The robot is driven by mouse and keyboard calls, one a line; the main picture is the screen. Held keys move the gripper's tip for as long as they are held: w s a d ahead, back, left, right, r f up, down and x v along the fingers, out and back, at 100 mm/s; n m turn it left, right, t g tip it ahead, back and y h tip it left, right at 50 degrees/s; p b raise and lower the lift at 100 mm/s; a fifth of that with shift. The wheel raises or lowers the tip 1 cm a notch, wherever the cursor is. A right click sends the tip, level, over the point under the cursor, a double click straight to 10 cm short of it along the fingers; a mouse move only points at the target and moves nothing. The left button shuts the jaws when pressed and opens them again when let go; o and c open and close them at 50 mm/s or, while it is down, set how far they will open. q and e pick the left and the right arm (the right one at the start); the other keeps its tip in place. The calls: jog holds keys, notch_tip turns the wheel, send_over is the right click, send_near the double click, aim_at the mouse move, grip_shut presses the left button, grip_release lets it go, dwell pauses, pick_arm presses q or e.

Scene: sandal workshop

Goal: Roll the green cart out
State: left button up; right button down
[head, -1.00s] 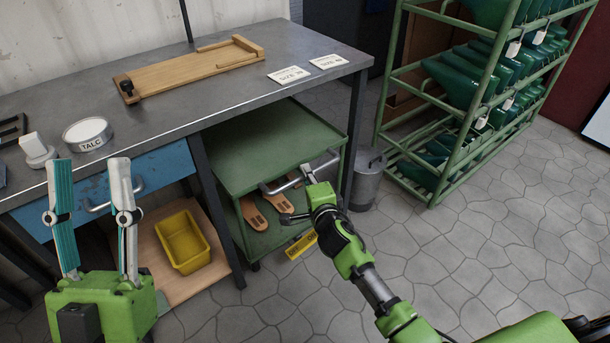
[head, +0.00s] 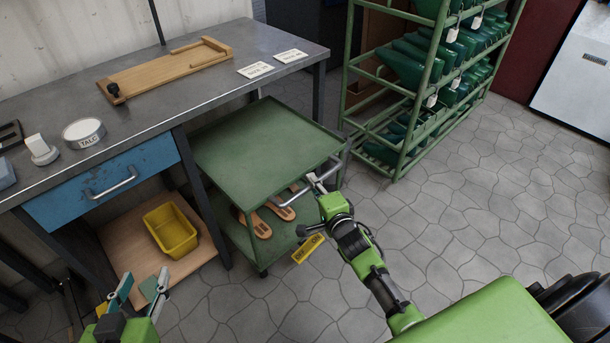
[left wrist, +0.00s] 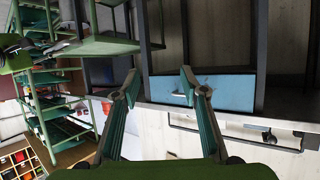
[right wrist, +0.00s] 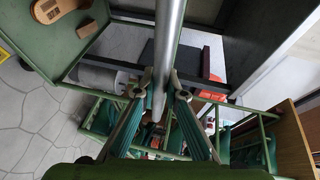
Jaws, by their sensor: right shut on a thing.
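The green cart (head: 265,150) stands partly under the workbench, with its front part out past the bench edge. My right gripper (head: 316,182) is shut on the cart's metal handle (head: 292,197). In the right wrist view the handle bar (right wrist: 171,45) runs between the fingers (right wrist: 160,92). My left gripper (head: 140,288) is open and empty, low in front of the bench. Its spread fingers also show in the left wrist view (left wrist: 160,80).
The workbench (head: 215,85) carries a wooden board, a talc tin and cards. Its blue drawer (head: 110,182) is shut. A yellow bin (head: 171,230) sits on the low shelf. A green rack (head: 400,165) stands behind the cart. The floor (head: 480,200) at the right is clear.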

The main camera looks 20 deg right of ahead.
pick_arm(q)
jog(key=s+a+f+g+y+p, duration=0.1)
jog(key=s+a+f+g+p, duration=0.3)
jog(key=s, duration=0.5)
jog(key=s+a+f+g+y+p, duration=0.1)
jog(key=s+a+f+g+y, duration=0.1)
jog(key=s+f+g, duration=0.35)
jog(key=s+f+p, duration=0.2)
jog(key=f+p, duration=0.1)
jog(key=f, duration=0.7)
jog(key=s+f+g+p, duration=0.1)
jog(key=s+f+p, duration=0.2)
jog(key=f, duration=0.8)
jog(key=shift+s+f+p, duration=0.25)
jog(key=shift+s+p, duration=0.1)
pick_arm(e)
jog(key=s+d, duration=0.4)
jog(key=s, duration=0.7)
jog(key=s+d, duration=0.4)
jog(key=s, duration=0.8)
jog(key=s+d, duration=0.4)
jog(key=s, duration=0.8)
jog(key=shift+d, duration=0.3)
pick_arm(q)
jog(key=shift+d+g, duration=0.1)
jog(key=shift+g, duration=0.15)
